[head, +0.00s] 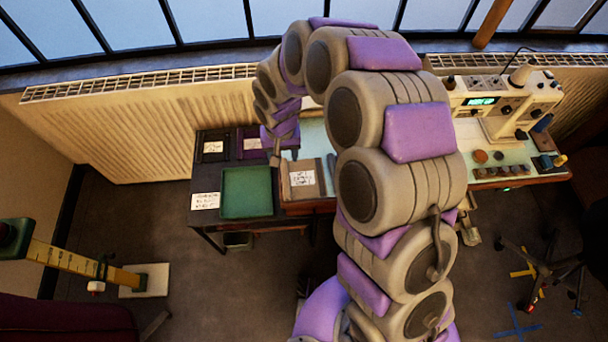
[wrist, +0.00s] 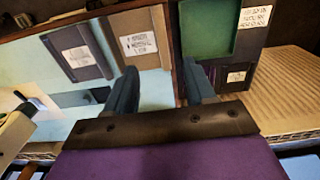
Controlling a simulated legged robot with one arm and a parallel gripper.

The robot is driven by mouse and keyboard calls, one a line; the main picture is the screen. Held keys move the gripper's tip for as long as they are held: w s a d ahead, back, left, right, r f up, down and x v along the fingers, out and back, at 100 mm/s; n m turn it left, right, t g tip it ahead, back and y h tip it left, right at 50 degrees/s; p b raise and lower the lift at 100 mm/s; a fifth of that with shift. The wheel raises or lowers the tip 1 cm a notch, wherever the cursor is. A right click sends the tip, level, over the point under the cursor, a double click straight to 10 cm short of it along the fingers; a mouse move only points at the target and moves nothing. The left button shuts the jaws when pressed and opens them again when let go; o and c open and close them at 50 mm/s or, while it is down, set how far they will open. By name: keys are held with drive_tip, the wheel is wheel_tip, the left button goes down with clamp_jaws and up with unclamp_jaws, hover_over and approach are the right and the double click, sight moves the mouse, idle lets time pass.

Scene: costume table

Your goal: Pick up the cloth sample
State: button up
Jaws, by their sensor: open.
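Two flat labelled pieces that may be cloth samples lie on the pale table top: a brown one (wrist: 150,20) and a dark grey one (wrist: 92,68) in the wrist view. I cannot tell which is the cloth sample. The brown piece also shows in the head view (head: 297,191), right of the green tray; my arm hides much of the area to its right. My gripper (wrist: 161,80) is open with nothing between its fingers. It points down over the table's edge strip, behind the brown piece in the head view (head: 284,157), apart from it.
A green tray (head: 246,192) stands on a dark stand with labelled dark compartments; the tray also shows in the wrist view (wrist: 207,30). A sewing machine (head: 503,100) stands at the right. A radiator (head: 140,120) runs behind the table.

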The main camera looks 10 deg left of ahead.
drive_tip(key=b, duration=0.2)
hover_over(286, 184)
wheel_tip(286, 184, down, 12)
drive_tip(key=shift+s+a+r, duration=0.1)
drive_tip(key=shift+r, duration=0.15)
drive_tip(key=shift+f+b, duration=0.35)
drive_tip(key=shift+f, duration=0.4)
wheel_tip(286, 184, down, 4)
drive_tip(key=shift+f+b, duration=0.2)
drive_tip(key=shift+b, duration=0.4)
clamp_jaws()
